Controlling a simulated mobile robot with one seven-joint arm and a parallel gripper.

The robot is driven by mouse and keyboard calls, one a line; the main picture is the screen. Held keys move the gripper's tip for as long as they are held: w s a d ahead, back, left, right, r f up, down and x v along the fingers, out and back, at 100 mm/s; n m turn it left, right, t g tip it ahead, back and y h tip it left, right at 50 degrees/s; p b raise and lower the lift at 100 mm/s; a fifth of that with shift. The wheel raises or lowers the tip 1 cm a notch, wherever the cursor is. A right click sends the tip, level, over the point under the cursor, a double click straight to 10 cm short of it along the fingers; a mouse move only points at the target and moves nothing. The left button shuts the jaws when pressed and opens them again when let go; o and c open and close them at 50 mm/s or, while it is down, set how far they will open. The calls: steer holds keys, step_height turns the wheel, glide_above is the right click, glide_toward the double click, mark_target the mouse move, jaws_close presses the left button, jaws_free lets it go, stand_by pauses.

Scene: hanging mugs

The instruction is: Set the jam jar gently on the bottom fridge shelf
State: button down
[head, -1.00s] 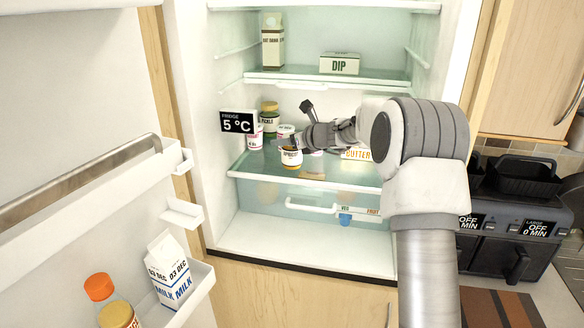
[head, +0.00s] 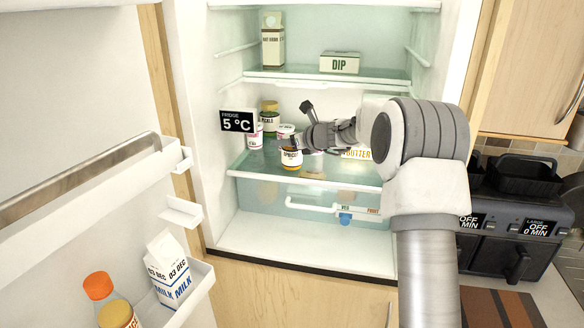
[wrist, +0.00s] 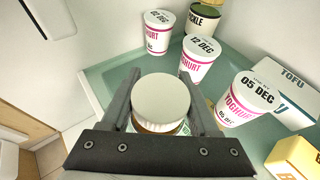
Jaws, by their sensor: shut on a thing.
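The jam jar (head: 291,159), with a pale lid and an apricot label, is upright near the front of the lower glass fridge shelf (head: 330,179). In the wrist view the white lid of the jar (wrist: 161,97) shows from above, between the two dark fingers of my gripper (wrist: 160,88). My gripper (head: 294,144) reaches in from the right and is shut on the jar. The jar's base is at or just over the glass; I cannot tell whether it touches. Its lower part is hidden in the wrist view.
Yoghurt pots (wrist: 245,98) stand close behind and right of the jar. A pickle jar (wrist: 206,18), tofu box (wrist: 288,90) and butter box (wrist: 296,158) are farther off. The upper shelf (head: 300,76) holds a carton and dip. The open door (head: 95,185) is at left.

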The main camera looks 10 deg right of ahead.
steer(key=shift+f, duration=0.15)
steer(key=shift+c, duration=0.3)
jaws_free()
steer(key=shift+f, duration=0.1)
steer(key=shift+s, duration=0.1)
